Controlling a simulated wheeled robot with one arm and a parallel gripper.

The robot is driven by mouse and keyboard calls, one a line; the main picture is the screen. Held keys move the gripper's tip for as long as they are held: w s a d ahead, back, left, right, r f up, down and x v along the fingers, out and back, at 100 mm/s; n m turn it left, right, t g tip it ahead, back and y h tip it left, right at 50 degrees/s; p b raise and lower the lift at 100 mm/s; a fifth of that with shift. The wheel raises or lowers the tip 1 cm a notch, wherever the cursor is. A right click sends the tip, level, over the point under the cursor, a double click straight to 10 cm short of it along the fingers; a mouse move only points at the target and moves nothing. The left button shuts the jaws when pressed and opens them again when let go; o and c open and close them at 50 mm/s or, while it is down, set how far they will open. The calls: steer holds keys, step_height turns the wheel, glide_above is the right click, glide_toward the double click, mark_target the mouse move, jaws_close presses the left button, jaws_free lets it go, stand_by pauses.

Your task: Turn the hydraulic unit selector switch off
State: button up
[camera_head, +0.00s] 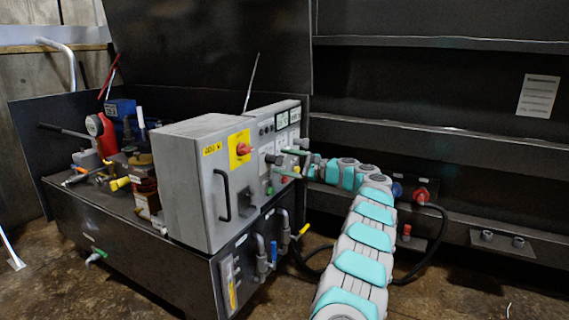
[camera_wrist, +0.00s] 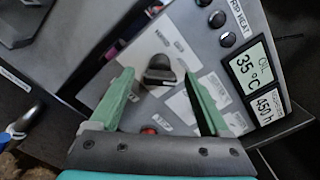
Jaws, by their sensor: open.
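The black selector switch (camera_wrist: 159,70) sits on the grey control panel in the wrist view, with small labels around it. My gripper (camera_wrist: 158,76) has its two green fingers apart, one on each side of the switch in the picture. I cannot tell how close the fingertips are to the knob, and no contact is visible. In the head view my gripper (camera_head: 277,164) is in front of the panel side of the grey control cabinet (camera_head: 190,185) and covers part of that panel.
A red rotary switch on a yellow plate (camera_head: 240,149) is on the cabinet's adjacent face, above a black handle (camera_head: 222,196). A red button (camera_wrist: 149,130) shows between my fingers. The display (camera_wrist: 252,69) reads 35 °C. Pipes and a black cable (camera_head: 436,240) lie below and beside my arm.

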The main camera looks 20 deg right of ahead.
steer(key=shift+c, duration=0.3)
jaws_close()
stand_by(0.4)
